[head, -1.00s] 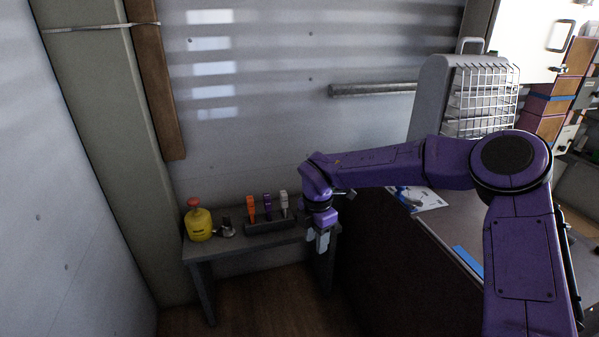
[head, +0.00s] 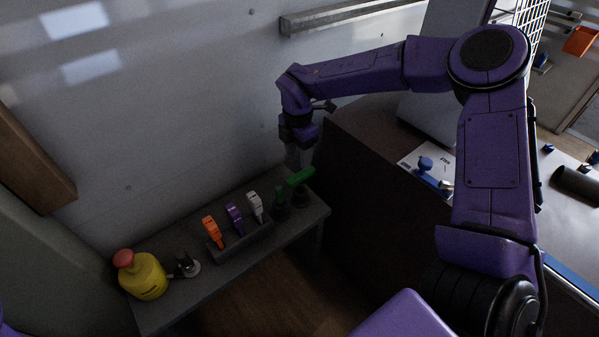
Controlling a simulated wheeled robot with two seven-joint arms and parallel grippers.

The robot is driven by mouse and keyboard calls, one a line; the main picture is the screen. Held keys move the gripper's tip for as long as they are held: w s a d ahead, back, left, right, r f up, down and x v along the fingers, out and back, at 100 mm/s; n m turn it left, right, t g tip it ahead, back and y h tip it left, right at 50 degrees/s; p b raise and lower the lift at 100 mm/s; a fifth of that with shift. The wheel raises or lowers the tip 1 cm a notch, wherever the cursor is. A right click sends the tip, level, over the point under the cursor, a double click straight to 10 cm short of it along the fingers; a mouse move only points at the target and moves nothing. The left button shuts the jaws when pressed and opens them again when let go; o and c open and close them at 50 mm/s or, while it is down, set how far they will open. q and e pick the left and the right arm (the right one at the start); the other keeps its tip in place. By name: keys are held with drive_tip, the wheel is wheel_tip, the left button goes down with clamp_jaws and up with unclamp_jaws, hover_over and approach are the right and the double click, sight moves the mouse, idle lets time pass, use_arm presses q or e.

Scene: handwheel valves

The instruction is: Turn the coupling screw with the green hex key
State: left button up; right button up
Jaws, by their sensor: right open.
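A green tool (head: 300,178), which looks like the green hex key, stands at the right end of the low grey bench. My right gripper (head: 297,156) hangs above and behind the green tool, pointing down, open and empty. It looks apart from the tool, though the depth is hard to judge. I cannot make out the coupling screw for certain. My left gripper is not in view.
A rack (head: 240,240) on the low bench (head: 185,305) holds orange, purple and white handled tools. A yellow bottle with a red top (head: 144,276) and a small metal piece (head: 186,265) stand left. A dark workbench right carries a blue fixture (head: 427,172) on white paper.

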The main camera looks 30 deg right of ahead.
sight(301, 173)
drive_tip(key=f, duration=0.2)
drive_tip(key=s+f+b, duration=0.1)
drive_tip(key=f, duration=0.5)
drive_tip(key=shift+s+f+b, duration=0.15)
drive_tip(key=shift+f+b, duration=0.1)
drive_tip(key=shift+b, duration=0.05)
drive_tip(key=shift+f, duration=0.4)
drive_tip(key=shift+r, duration=0.1)
clamp_jaws()
